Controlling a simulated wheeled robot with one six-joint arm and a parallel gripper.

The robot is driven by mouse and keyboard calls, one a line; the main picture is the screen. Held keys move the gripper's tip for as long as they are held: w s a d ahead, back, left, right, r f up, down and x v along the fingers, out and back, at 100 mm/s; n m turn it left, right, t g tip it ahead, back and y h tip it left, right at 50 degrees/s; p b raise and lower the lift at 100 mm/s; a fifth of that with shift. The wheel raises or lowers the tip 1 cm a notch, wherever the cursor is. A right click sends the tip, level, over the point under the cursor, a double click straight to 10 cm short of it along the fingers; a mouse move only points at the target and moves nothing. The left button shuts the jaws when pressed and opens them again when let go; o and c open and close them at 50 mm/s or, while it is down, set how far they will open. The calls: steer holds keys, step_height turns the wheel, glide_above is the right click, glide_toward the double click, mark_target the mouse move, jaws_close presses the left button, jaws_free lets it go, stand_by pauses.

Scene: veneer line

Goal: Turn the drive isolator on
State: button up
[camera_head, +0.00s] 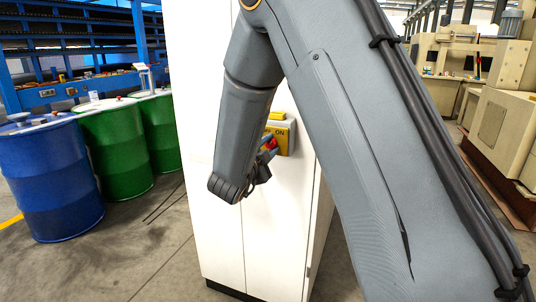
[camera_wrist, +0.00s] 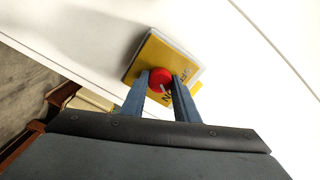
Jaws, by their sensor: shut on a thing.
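The drive isolator is a yellow plate (camera_head: 291,132) on the white cabinet front, with a red knob at its middle. In the wrist view the red knob (camera_wrist: 160,79) sits between the two fingers of my gripper (camera_wrist: 161,88), on the yellow plate (camera_wrist: 145,62). My gripper is shut on the knob. A pale pointer line shows on the knob, slanting.
The white cabinet (camera_head: 210,130) stands upright in front of me. A blue drum (camera_head: 50,180) and green drums (camera_head: 115,150) stand to its left, near blue racking (camera_head: 70,90). Beige machinery (camera_head: 490,120) stands at the right. Bare floor (camera_head: 150,250) lies at the lower left.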

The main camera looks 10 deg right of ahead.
steer(key=shift+a+m+b, duration=0.15)
steer(key=shift+m+b, duration=1.05)
steer(key=shift+b, duration=0.05)
steer(key=o, duration=1.1)
steer(key=shift+c, duration=0.2)
steer(key=b+v, duration=0.1)
steer(key=v, duration=0.6)
steer(key=shift+s+a+b, duration=0.2)
steer(key=shift+s+b, duration=0.1)
steer(key=shift+s, duration=0.05)
